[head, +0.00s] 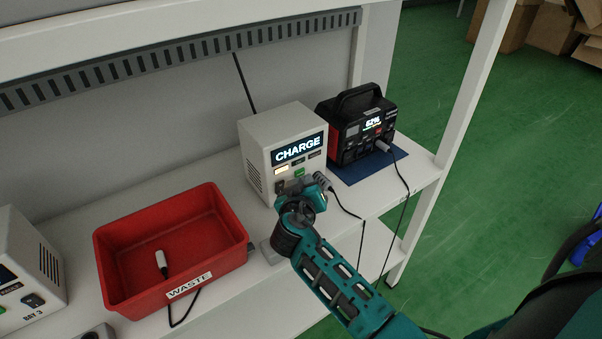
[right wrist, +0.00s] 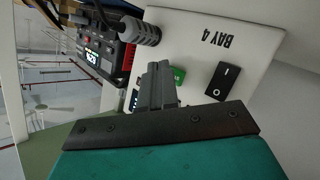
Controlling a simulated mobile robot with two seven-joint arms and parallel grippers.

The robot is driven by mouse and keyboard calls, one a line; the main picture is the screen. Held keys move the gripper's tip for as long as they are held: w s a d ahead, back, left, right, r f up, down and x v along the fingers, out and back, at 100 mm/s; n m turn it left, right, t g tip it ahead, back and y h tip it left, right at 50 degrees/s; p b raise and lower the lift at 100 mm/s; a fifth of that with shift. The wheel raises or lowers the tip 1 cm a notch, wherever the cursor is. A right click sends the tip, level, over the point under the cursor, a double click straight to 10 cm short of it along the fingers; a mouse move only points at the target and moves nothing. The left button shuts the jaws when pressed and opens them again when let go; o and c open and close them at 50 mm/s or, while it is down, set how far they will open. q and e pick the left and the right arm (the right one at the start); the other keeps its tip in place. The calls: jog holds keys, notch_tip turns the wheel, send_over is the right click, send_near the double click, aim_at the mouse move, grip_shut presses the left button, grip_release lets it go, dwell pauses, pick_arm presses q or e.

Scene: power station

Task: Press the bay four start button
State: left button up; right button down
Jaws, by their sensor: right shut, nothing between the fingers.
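The bay four charger (head: 258,150) is a white box on the bench with a lit display reading CHARGE. In the right wrist view its front panel (right wrist: 190,35) bears the label BAY 4. The green start button (head: 299,172) is on this front, partly covered by my fingers in the right wrist view (right wrist: 179,73). My right gripper (right wrist: 158,85) is shut and empty, its fingertips close to the panel beside the button. Whether they touch cannot be told. In the head view my right gripper (head: 304,191) is just in front of the charger's lower front. My left gripper is not in view.
A grey plug (head: 322,181) with a black cable is at the charger's front, close to my gripper. A black rocker switch (right wrist: 222,82) sits nearby. A black power station (head: 350,130) stands right on a blue mat (head: 362,170). A red waste bin (head: 120,262) and bay 3 charger (head: 25,270) are left.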

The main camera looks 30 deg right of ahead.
jog(key=shift+s, duration=0.2)
jog(key=shift+s+d+p, duration=0.15)
jog(key=shift+s+p, duration=0.25)
jog(key=shift+s, duration=1.5)
jog(key=shift+s+d, duration=0.1)
jog(key=shift+s, duration=0.9)
